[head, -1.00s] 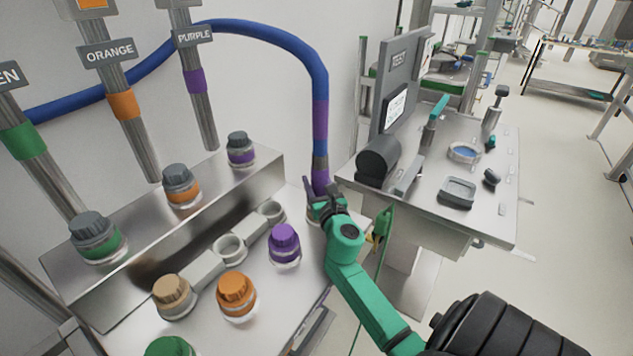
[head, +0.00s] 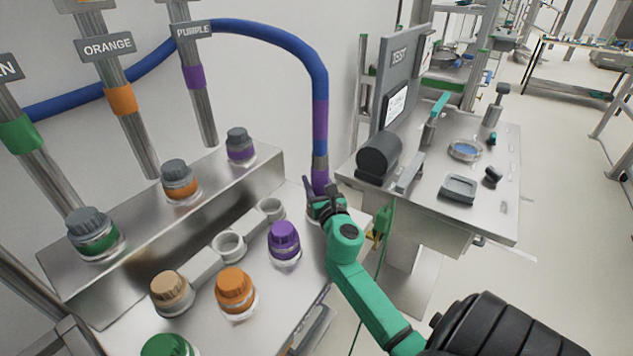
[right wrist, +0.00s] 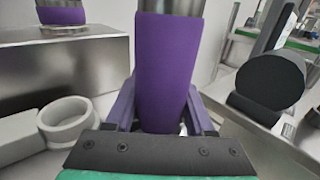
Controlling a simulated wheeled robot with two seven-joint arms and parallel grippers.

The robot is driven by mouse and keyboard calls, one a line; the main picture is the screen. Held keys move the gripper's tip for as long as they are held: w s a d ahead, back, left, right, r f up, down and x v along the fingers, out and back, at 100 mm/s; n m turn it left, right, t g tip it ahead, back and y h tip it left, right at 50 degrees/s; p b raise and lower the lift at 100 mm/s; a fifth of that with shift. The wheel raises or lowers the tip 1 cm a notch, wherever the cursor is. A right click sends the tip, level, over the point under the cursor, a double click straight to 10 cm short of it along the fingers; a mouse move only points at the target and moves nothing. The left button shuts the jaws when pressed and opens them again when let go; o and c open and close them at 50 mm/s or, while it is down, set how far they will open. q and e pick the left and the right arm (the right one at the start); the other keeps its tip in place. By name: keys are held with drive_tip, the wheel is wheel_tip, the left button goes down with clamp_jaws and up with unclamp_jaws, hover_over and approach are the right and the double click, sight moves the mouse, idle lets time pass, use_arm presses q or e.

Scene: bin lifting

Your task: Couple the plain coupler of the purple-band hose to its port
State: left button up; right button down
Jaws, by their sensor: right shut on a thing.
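The blue hose (head: 262,36) arcs down from the upper left to a purple band (head: 320,117) and ends in a purple coupler (head: 320,181), standing roughly upright at the right end of the bench. My right gripper (head: 322,196) is shut on this coupler, low down. In the right wrist view the purple coupler (right wrist: 166,70) stands between the two fingers; its lower end is hidden by the gripper. A grey-capped port with a purple band (head: 240,145) is on the raised metal ledge, below the PURPLE pipe (head: 196,78). My left gripper is not in view.
Grey-capped ports with orange (head: 179,181) and green (head: 92,234) bands share the ledge (head: 150,250). Purple (head: 284,240), orange (head: 235,290) and tan (head: 171,292) caps stand in front, near empty grey rings (head: 229,246). A test bench (head: 490,215) stands right.

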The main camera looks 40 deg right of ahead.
drive_tip(key=shift+f, duration=0.1)
drive_tip(key=shift+c, duration=0.9)
unclamp_jaws()
drive_tip(key=b+v, duration=0.3)
drive_tip(key=v, duration=1.1)
drive_tip(key=shift+s+a+f, duration=0.1)
drive_tip(key=shift+s+a, duration=0.05)
drive_tip(key=shift+s, duration=0.05)
drive_tip(key=shift+s+a, duration=0.1)
drive_tip(key=shift+s, duration=0.05)
